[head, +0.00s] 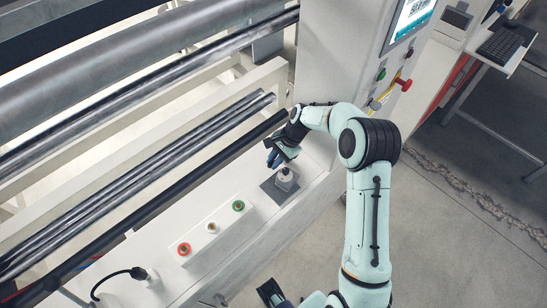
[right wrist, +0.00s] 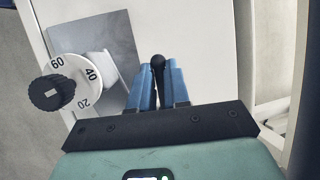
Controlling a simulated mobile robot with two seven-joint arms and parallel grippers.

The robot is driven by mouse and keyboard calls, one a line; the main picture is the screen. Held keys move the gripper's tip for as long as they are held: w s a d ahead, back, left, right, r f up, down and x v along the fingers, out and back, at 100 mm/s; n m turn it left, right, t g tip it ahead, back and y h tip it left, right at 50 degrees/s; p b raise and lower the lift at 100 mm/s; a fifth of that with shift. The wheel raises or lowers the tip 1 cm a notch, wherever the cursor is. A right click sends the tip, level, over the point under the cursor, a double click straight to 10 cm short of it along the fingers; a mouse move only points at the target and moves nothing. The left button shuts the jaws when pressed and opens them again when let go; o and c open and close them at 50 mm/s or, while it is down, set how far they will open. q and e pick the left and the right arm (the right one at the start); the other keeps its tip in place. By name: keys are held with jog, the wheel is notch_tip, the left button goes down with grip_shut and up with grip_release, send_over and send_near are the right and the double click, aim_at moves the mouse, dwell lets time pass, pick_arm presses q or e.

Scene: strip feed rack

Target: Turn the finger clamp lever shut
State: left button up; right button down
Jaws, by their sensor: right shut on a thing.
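My right gripper (head: 273,160) is at the grey plate (head: 279,190) on the white machine ledge, just behind the white dial (head: 287,176). In the right wrist view, its blue fingers (right wrist: 159,88) are shut on a black ball-ended lever (right wrist: 157,62). The ball shows at the fingertips; the rest of the lever is hidden between the fingers. Dark and blue parts at the bottom edge of the head view look like my left gripper (head: 271,292); its jaws cannot be made out.
The numbered white dial with a black knob (right wrist: 51,92) stands close left of the fingers. A panel with red (head: 184,249), white and green (head: 238,206) buttons lies along the ledge. Long rollers (head: 130,60) run behind. A screen cabinet (head: 340,50) stands at the back right.

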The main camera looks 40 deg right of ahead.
dwell(0.3)
jog(key=c, duration=1.1)
grip_release()
notch_tip(320, 180, up, 20)
jog(key=p, duration=0.2)
jog(key=shift+p, duration=0.3)
